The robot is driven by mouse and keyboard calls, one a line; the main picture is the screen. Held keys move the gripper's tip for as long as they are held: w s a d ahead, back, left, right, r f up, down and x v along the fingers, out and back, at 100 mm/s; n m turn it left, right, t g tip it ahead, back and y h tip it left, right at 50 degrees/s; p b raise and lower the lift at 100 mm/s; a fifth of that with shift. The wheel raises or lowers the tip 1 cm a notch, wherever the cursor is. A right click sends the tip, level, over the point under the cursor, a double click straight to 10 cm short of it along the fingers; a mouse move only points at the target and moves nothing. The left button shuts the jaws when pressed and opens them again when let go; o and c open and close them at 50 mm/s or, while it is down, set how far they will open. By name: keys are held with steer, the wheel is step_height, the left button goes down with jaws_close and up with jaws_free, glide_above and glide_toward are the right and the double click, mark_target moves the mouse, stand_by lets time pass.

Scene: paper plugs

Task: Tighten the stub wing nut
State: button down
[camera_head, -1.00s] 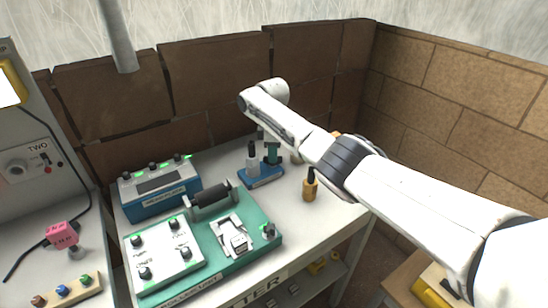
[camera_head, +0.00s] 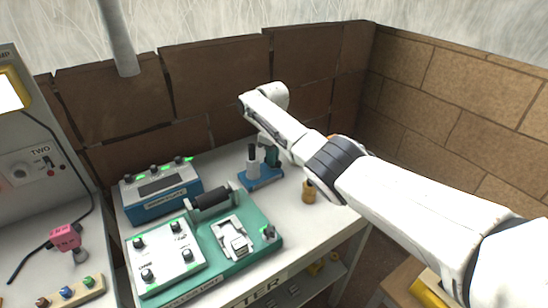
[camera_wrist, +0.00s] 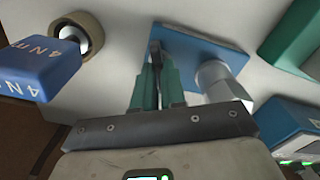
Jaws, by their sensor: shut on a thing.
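My gripper (camera_wrist: 157,66) points at a blue base plate (camera_wrist: 222,42) in the wrist view, its teal fingers close together around a small dark piece at their tips. I take this piece for the stub wing nut; the fingers hide most of it. A silver cylinder (camera_wrist: 214,78) stands on the same plate just right of the fingers. In the head view, the blue base (camera_head: 264,182) is on the bench, with the cylinder (camera_head: 252,168) and its dark top at its left. My gripper (camera_head: 271,158) reaches down at the base's right side, partly covered by my arm.
A blue block marked 4 N M (camera_wrist: 42,66) is near the gripper's left in the wrist view. A gold bottle-shaped piece (camera_head: 309,192) stands right of the base. A teal unit (camera_head: 262,245) and a blue instrument (camera_head: 160,200) stand at left. A brick wall rises behind.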

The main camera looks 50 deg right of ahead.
steer(key=m, duration=0.6)
steer(key=shift+m+p, duration=0.3)
steer(key=shift+m, duration=0.1)
steer(key=m, duration=1.6)
steer(key=shift+m+b, duration=0.3)
steer(key=shift+b, duration=0.05)
steer(key=c, duration=1.7)
jaws_free()
jaws_close()
steer(key=m, duration=0.3)
